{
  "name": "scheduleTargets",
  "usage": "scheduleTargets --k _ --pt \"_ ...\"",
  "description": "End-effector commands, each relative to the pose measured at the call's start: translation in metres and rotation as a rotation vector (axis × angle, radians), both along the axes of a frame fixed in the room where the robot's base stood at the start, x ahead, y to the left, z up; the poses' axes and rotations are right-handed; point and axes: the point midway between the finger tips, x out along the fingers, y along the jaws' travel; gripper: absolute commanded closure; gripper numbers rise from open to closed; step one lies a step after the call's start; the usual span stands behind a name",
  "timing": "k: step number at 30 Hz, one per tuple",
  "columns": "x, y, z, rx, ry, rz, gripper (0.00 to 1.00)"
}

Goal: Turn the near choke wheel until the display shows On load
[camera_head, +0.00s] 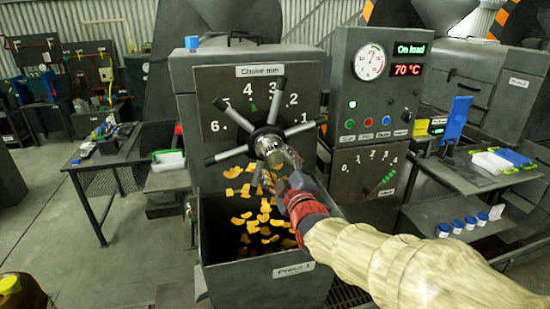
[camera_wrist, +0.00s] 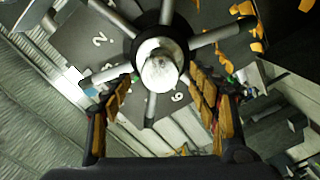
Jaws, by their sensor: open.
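The near choke wheel (camera_head: 267,143) has a dark hub, a bright metal centre and several grey spokes. It is mounted on a panel marked "Choke mm" with a numbered scale (camera_head: 258,104) and a small green pointer. The display (camera_head: 410,49) reads "On load" in green, with "70 °C" in red below. My gripper (camera_head: 282,160) is at the lower right of the hub. In the wrist view my gripper (camera_wrist: 164,108) is open, its padded fingers apart on either side below the wheel's hub (camera_wrist: 158,64). Whether a finger touches a spoke cannot be told.
Below the wheel is a dark bin (camera_head: 225,240) marked "Press 1" with orange flakes. A gauge (camera_head: 370,62) and coloured buttons (camera_head: 367,122) are on the right panel. A side table (camera_head: 105,155) stands at left. The floor at left is mostly clear.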

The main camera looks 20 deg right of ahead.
Motion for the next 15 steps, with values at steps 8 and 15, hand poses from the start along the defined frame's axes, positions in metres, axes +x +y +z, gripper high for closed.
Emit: scheduleTargets --k 8,15 --pt "-0.042 0.000 0.000 0.000 0.000 0.000 0.40" --pt "-0.056 0.000 0.000 0.000 0.000 0.000 0.40"
